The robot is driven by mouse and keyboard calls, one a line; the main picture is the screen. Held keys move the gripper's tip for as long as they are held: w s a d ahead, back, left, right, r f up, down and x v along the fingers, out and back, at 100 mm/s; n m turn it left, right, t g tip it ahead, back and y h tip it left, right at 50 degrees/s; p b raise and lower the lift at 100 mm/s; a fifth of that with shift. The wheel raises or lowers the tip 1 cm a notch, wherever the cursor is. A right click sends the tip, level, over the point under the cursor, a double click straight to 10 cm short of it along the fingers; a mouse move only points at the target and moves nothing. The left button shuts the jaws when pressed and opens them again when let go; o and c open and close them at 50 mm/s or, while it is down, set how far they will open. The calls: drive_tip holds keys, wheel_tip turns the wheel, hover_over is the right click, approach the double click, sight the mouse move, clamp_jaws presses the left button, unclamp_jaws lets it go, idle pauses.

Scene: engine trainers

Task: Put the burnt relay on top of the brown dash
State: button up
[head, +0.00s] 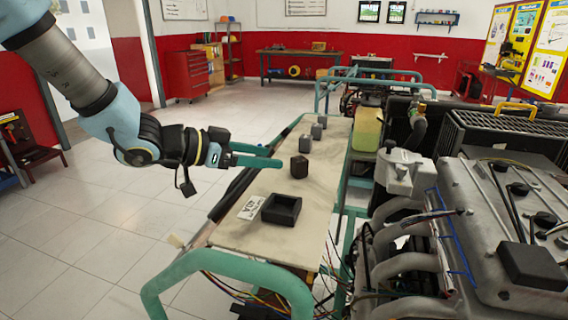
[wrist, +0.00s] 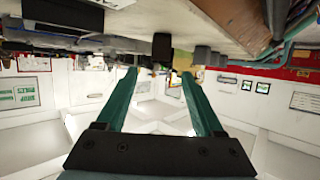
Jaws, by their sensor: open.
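The dash is a long pale tan panel (head: 245,236) on a green frame; it also shows along the top of the upside-down wrist view (wrist: 130,28). A dark brown-black block (head: 299,167), which looks like the burnt relay, stands upright on it, also in the wrist view (wrist: 162,47). Several grey blocks (head: 307,144) stand in a row behind it. My gripper (head: 277,157) is open and empty, just left of the dark block and pointing at it. In the wrist view its teal fingertips (wrist: 158,73) are apart, with the dark block ahead between them and beyond the tips.
A black open square holder (head: 281,208) and a white label card (head: 251,207) lie on the near part of the panel. A yellowish container (head: 367,130) stands right of the panel. A large grey engine (head: 480,230) fills the right side.

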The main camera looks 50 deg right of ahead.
drive_tip(key=shift+v, duration=1.35)
drive_tip(key=shift+r, duration=0.1)
drive_tip(key=w+a+f+n+t+y, duration=0.3)
drive_tip(key=w+a+n+t, duration=0.3)
drive_tip(key=w+a, duration=0.6)
drive_tip(key=w+a+f+n+t+y, duration=0.3)
drive_tip(key=w+a+n+t, duration=0.25)
drive_tip(key=w+a, duration=0.6)
drive_tip(key=a+f+n+y, duration=0.2)
drive_tip(key=a+n+y, duration=0.45)
drive_tip(key=a, duration=1.25)
drive_tip(key=s+a+f+n+g, duration=0.1)
drive_tip(key=s+a+n+g, duration=0.2)
drive_tip(key=s, duration=0.4)
drive_tip(key=shift+a+n, duration=0.6)
drive_tip(key=shift+a, duration=0.35)
drive_tip(key=shift+g, duration=0.25)
